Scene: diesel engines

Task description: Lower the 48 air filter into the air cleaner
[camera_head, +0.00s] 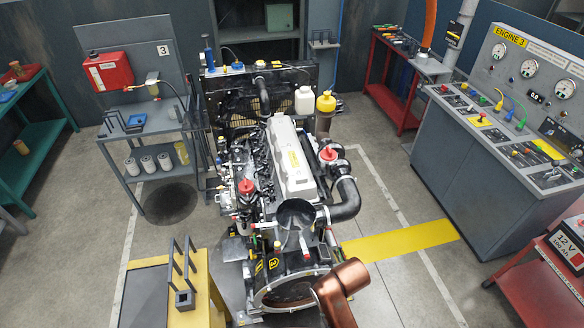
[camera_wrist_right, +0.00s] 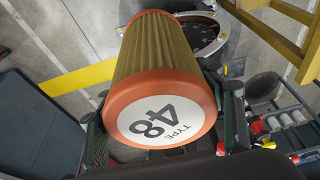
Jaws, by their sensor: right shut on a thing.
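The 48 air filter (camera_wrist_right: 160,80) is a pleated tan cylinder with orange end rims. Its white end face, marked "TYPE 48", is towards the right wrist camera. My right gripper (camera_wrist_right: 165,125) is shut around it near that end, with a dark finger on each side. A round, metal-rimmed opening lies behind the filter's far end in the wrist view; I cannot tell which part it is. In the head view a dark, open round cup, which looks like the air cleaner (camera_head: 297,213), sits on the engine's near end. The filter and both grippers are not visible there.
The engine (camera_head: 290,165) stands mid-floor. A grey control console (camera_head: 500,150) is at the right, a grey cart (camera_head: 150,130) at the left. A yellow stand (camera_head: 190,305) with dark upright prongs is at the front left. A black hose (camera_head: 345,200) bends beside the cup.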

